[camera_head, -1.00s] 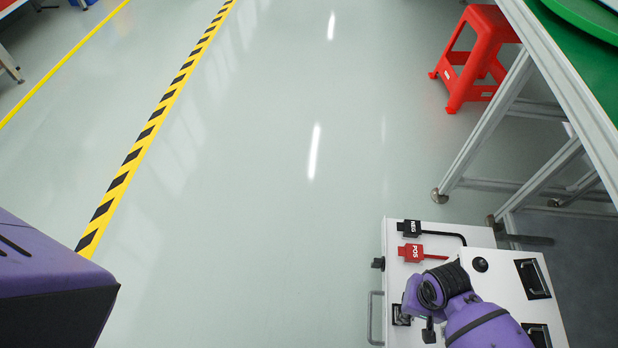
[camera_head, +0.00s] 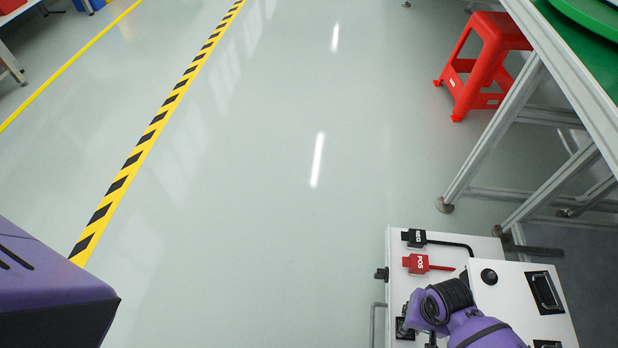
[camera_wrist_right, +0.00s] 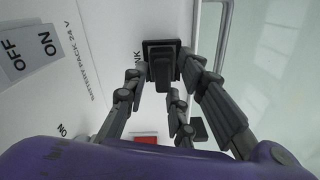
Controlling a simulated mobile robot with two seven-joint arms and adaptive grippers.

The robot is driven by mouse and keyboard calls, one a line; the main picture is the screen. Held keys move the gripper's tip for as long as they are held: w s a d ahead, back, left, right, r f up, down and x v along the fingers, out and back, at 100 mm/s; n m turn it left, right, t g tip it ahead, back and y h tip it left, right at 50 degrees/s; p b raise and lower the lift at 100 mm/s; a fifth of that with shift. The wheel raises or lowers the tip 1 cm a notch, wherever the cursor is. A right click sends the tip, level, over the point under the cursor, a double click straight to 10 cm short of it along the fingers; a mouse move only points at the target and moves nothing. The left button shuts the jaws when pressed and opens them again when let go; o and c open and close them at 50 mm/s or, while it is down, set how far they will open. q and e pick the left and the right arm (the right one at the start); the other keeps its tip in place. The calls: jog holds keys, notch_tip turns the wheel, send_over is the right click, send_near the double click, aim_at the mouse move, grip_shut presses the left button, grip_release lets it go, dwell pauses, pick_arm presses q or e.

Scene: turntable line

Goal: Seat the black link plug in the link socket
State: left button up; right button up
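The black link plug (camera_wrist_right: 165,72) stands on a square black base beside lettering ending in "NK" in the right wrist view. I cannot tell whether it is fully down in the link socket, which the plug and its base hide. In the head view, a black fitting (camera_head: 403,328) shows at the same corner of the white battery pack. My right gripper (camera_wrist_right: 163,66) has its dark fingers on either side of the plug, fingertips close to it. Whether they touch it is unclear. My left gripper is out of view; only purple bodywork of mine shows at left.
The white battery pack (camera_head: 395,285) carries a black NEG plug (camera_head: 415,238), a red POS plug (camera_head: 418,264), a black knob (camera_head: 489,277) and a black recessed handle (camera_head: 544,291). A metal-framed table and a red stool (camera_head: 486,60) stand beyond. The floor left of the pack is clear.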

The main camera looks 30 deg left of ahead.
jog(key=shift+r, duration=0.1)
notch_tip(320, 180, up, 12)
jog(key=p, duration=0.5)
jog(key=shift+p, duration=0.3)
dwell(0.3)
